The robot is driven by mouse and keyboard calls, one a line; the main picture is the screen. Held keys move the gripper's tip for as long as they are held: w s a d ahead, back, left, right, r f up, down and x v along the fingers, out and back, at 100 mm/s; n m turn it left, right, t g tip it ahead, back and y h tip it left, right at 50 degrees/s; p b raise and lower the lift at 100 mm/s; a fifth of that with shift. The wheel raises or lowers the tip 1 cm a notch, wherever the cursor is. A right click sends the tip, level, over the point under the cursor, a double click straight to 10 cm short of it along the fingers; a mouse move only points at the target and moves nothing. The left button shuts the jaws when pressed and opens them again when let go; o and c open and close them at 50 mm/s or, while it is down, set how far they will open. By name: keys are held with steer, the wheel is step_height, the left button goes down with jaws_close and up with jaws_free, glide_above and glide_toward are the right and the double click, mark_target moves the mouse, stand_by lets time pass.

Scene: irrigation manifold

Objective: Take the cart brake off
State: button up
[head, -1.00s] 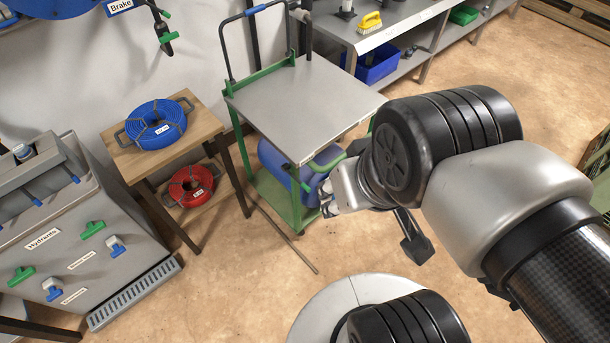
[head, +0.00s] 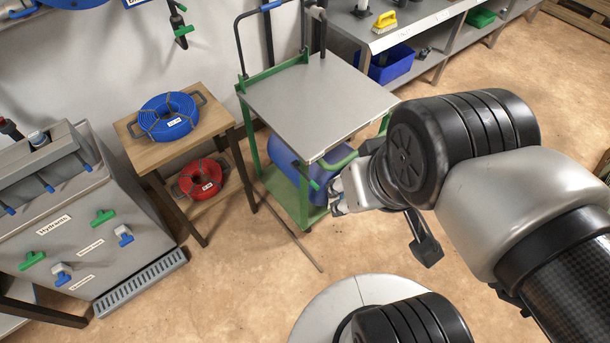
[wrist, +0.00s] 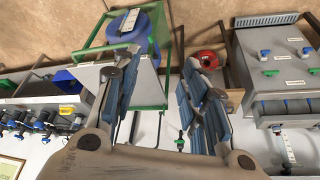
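The cart (head: 312,95) has a grey top, a green frame and a dark push handle with a blue grip (head: 270,5). A curved green bar (head: 340,161) shows at its near right corner, and a small green tip (head: 314,185) lies just below. I cannot tell if either is the brake. My gripper (head: 334,195) appears in front of that corner in the head view, partly hidden by my wrist. In the wrist view my gripper (wrist: 157,65) is open with nothing between its fingers. The cart's green frame (wrist: 163,62) shows beyond them.
A blue drum (head: 285,155) lies on the cart's lower shelf. A wooden table (head: 150,160) with a blue coil (head: 167,115) and a red coil (head: 201,179) stands left. A grey hydrant cabinet (head: 130,262) is farther left. A shelf unit (head: 425,22) stands behind.

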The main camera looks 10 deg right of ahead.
steer(key=shift+w+r, duration=0.1)
steer(key=shift+c, duration=0.6)
steer(key=n+g+p, duration=0.5)
steer(key=p, duration=1.1)
glide_above(315, 184)
step_height(315, 184, down, 24)
step_height(315, 184, down, 17)
steer(key=b, duration=0.2)
steer(key=shift+b, duration=0.4)
